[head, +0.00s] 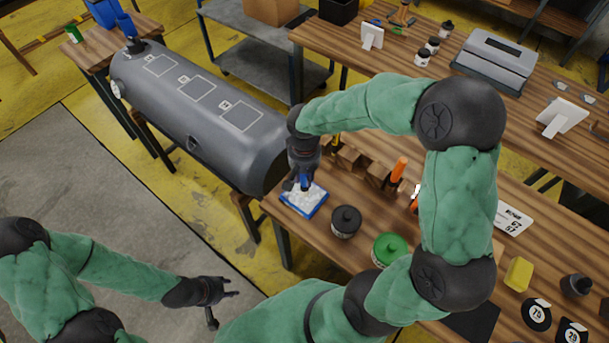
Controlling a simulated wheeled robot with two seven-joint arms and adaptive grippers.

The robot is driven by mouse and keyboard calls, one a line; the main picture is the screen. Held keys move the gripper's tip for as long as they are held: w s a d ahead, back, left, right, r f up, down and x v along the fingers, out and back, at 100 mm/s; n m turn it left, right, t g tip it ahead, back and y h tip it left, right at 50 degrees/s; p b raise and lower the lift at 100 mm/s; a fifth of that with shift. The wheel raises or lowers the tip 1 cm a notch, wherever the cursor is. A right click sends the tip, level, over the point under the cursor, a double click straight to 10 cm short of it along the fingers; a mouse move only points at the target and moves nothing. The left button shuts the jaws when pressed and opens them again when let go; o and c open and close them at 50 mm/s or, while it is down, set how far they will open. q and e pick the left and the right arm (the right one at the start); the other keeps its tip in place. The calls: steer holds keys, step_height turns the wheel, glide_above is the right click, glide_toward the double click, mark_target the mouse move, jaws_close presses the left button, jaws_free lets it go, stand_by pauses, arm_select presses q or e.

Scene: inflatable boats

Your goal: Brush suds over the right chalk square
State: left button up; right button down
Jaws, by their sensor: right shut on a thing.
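A dark grey boat tube (215,135) lies across a stand, with three chalk-outlined squares on top. The right chalk square (241,116) is the one nearest the table; its surface looks bare grey. A blue tray (317,209) of white suds (297,198) sits at the table's left edge. My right gripper (303,178) points down over the tray, shut on a small blue-handled tool, seemingly a brush (304,183). The tool's lower end is at the suds; contact is hard to tell. My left gripper (222,302) is open and empty, low over the grey floor mat.
A black-lidded can (345,221) and a green-lidded can (389,249) stand right of the tray. Wooden blocks (362,165) and orange-handled tools (398,169) stand behind. A yellow sponge (518,274) lies further right. Space above the tube is clear.

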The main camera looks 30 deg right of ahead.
stand_by(0.5)
steer(key=shift+r+p, duration=2.65)
steer(key=shift+r, duration=0.85)
steer(key=shift+s+f, duration=0.1)
